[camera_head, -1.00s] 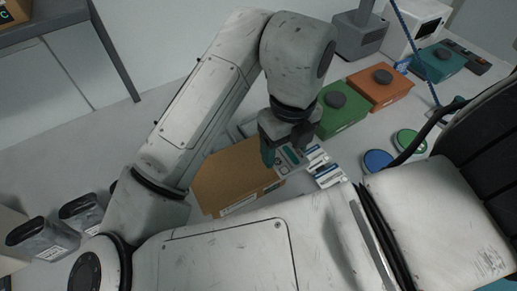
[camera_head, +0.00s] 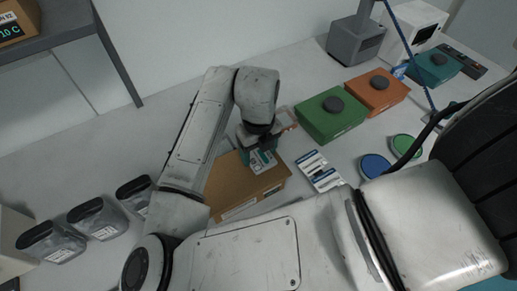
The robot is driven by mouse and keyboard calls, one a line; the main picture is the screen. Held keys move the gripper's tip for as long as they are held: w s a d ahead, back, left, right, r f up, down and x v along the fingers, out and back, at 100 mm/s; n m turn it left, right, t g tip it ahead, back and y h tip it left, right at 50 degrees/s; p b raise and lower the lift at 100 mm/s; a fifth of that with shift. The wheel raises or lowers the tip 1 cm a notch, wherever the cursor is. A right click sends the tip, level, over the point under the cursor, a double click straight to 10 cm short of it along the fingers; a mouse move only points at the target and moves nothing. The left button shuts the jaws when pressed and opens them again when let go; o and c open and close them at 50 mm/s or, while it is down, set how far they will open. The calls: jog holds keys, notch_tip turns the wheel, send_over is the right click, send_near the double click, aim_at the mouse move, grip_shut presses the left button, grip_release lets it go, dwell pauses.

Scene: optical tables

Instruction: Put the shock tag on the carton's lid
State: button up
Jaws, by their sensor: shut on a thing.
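The brown carton (camera_head: 222,191) lies on the table below my arm, its lid partly hidden by the arm and gripper. My gripper (camera_head: 261,153) is over the carton's far right part. It is shut on the shock tag (camera_head: 265,163), a small flat white and teal piece. The tag is seen against the lid near its right edge. I cannot tell whether it touches the lid.
Several white and blue labelled packets (camera_head: 318,170) lie right of the carton. A green box (camera_head: 330,116) and an orange box (camera_head: 377,92) stand behind them. A blue disc (camera_head: 375,165) and a green disc (camera_head: 407,147) lie further right. Dark containers (camera_head: 92,218) stand at left.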

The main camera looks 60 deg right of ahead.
aim_at(259, 155)
jog(key=shift+f, duration=0.25)
jog(key=o, duration=1)
notch_tip(259, 155, up, 12)
jog(key=shift+r+b, duration=0.15)
jog(key=shift+b, duration=0.35)
